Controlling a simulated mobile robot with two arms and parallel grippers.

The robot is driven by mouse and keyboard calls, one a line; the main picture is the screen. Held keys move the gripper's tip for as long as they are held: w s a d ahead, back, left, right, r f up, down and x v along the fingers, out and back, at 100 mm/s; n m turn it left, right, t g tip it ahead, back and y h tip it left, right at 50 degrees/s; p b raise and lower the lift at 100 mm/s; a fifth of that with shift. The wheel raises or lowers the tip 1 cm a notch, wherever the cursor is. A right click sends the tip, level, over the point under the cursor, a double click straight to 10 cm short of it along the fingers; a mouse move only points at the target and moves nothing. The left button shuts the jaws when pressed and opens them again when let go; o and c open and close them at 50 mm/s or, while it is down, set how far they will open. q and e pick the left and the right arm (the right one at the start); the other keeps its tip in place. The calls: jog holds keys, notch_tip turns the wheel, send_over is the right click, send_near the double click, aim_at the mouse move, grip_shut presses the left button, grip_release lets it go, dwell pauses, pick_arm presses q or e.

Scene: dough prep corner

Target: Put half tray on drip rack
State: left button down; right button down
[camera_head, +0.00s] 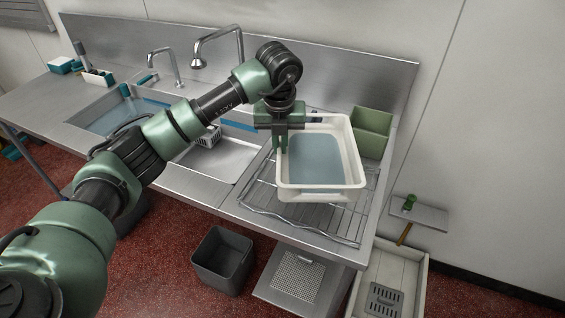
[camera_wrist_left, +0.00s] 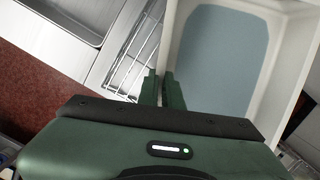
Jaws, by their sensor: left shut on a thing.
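The half tray (camera_head: 335,193) is a cream-white rectangular tub with a blue-grey bottom. It is over the drip rack (camera_head: 262,196), a wire rack on the right end of the steel counter. I cannot tell whether the tray touches the wires. My left gripper (camera_head: 281,143) is shut on the tray's left wall, pointing down. In the left wrist view the fingers (camera_wrist_left: 161,88) close on the wall of the tray (camera_wrist_left: 169,40), and part of the drip rack (camera_wrist_left: 128,65) shows to the left. The tray hides much of the rack. My right gripper is not in view.
Left of the rack are sink basins (camera_head: 215,160) with taps (camera_head: 222,45). A green bin (camera_head: 371,128) stands right behind the tray, close to it. A dark bucket (camera_head: 223,262) is on the red floor. A small wall shelf (camera_head: 420,214) is at the right.

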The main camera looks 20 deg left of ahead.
pick_arm(q)
notch_tip(320, 180, down, 8)
jog(key=shift+r+p, duration=0.1)
jog(key=shift+p, duration=0.85)
jog(key=c, duration=1.6)
grip_release()
jog(key=r+b, duration=0.1)
jog(key=r, duration=0.3)
jog(key=s+r+b, duration=0.1)
jog(key=r, duration=0.2)
jog(key=s+r+b, duration=0.1)
jog(key=r, duration=0.3)
jog(key=shift+d+r, duration=0.35)
jog(key=shift+d, duration=0.05)
